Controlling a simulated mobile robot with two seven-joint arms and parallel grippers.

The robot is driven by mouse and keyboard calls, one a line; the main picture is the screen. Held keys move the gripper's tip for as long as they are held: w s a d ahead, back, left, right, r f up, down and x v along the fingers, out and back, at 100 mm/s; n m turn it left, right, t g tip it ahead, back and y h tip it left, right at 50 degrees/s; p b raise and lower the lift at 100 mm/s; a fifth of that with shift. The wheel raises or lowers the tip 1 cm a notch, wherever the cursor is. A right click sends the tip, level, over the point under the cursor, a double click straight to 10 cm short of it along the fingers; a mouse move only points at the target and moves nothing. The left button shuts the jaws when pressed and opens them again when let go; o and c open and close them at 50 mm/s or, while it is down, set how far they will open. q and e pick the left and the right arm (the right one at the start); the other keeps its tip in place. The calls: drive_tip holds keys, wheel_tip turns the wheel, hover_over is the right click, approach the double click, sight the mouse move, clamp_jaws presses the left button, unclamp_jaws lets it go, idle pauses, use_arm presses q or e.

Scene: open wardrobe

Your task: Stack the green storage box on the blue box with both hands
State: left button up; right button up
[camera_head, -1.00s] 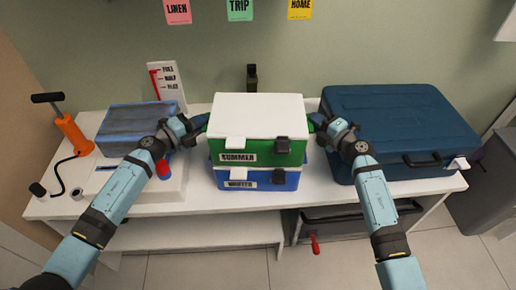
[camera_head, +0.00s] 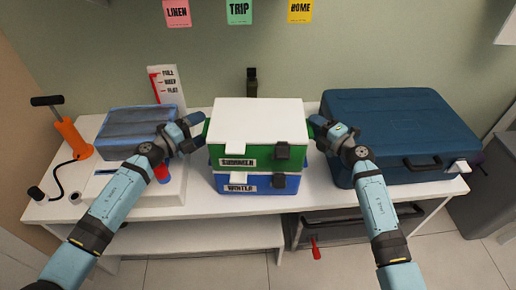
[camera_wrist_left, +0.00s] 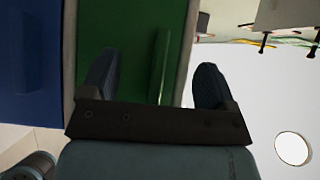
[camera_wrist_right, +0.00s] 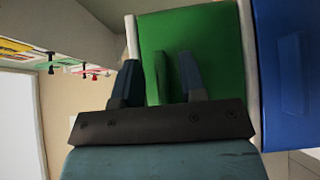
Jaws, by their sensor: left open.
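The green storage box (camera_head: 270,157), with a white lid and a SUMMER label, sits on top of the blue box (camera_head: 259,185), labelled WINTER. The stack stands on the white table and looks roughly aligned. My left gripper (camera_head: 205,127) is at the green box's left side. In the left wrist view its fingers (camera_wrist_left: 155,82) are wide apart around a green side handle (camera_wrist_left: 160,62), not touching it. My right gripper (camera_head: 314,127) is at the right side. In the right wrist view its fingers (camera_wrist_right: 160,80) stand apart around the other handle (camera_wrist_right: 159,72), with gaps on both sides.
A dark blue suitcase (camera_head: 390,115) lies right of the stack, close to my right arm. A blue-grey packed bag (camera_head: 135,127) lies on a white base (camera_head: 112,190) at left, beside an orange pump (camera_head: 72,137).

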use_arm(q)
drive_tip(key=v, duration=1.1)
drive_tip(key=shift+a, duration=0.15)
use_arm(e)
drive_tip(key=o, duration=0.8)
use_arm(q)
drive_tip(key=shift+s, duration=0.15)
use_arm(e)
drive_tip(key=v, duration=1.2)
